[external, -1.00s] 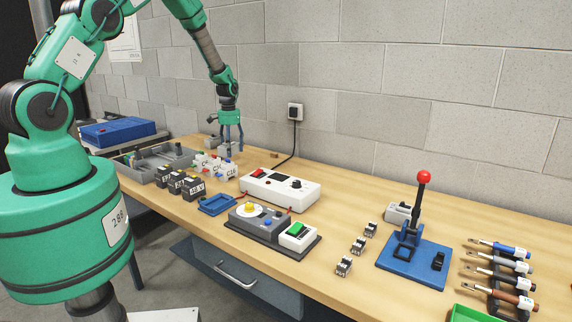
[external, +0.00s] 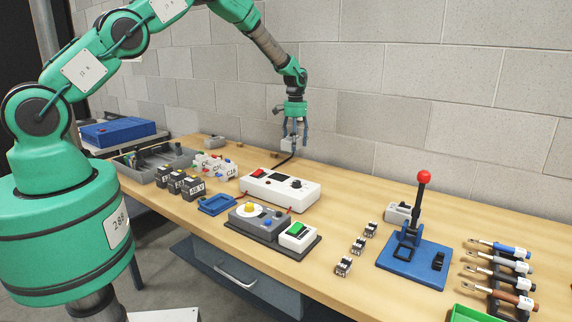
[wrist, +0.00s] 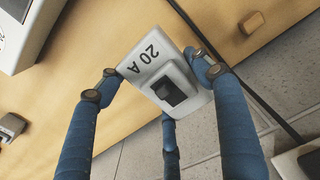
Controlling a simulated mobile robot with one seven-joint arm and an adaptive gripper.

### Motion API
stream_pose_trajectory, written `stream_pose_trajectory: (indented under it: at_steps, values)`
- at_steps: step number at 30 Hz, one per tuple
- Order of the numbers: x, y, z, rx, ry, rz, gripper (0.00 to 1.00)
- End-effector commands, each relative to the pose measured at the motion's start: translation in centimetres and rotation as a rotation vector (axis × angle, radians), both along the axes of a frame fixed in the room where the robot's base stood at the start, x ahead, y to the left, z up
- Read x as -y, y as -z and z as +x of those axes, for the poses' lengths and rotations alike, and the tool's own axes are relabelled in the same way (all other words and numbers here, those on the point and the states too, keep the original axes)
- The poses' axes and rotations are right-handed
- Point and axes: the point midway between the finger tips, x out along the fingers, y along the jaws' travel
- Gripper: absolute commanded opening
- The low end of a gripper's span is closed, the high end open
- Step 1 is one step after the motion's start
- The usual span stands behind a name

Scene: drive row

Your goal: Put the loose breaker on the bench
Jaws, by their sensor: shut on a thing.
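The breaker (wrist: 149,64) is pale grey with "20 A" printed on it and a black switch. In the wrist view it sits between the blue fingers of my gripper (wrist: 158,78), which is shut on it. In the external view my gripper (external: 293,138) hangs near the wall, behind the white box with a red switch. The held breaker (external: 288,146) shows low between the fingers there. It looks raised above the bench (external: 345,205), though its exact height is hard to tell.
The white box (external: 280,189) stands in front of my gripper. Black-sided blocks (external: 192,187), white labelled blocks (external: 217,168) and a grey tray (external: 150,163) stand to the left. A blue lever press (external: 412,260) is at right. A small wooden block (wrist: 252,22) lies near the breaker.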

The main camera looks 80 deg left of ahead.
Motion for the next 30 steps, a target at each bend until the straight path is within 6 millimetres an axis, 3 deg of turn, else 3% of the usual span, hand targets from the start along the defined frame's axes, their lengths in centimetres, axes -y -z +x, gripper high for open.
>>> stream_pose_trajectory:
  at_steps: [6, 19, 23, 30]
  values:
    - [1.6, -0.6, 2.3, 0.001, 0.010, 0.001, 0.28]
    - [1.7, -0.5, 2.5, 0.000, 0.010, 0.000, 0.28]
    - [1.8, 0.5, 2.4, -0.001, 0.010, -0.001, 0.28]
    - [1.8, 3.9, 2.4, -0.002, 0.010, -0.001, 0.28]
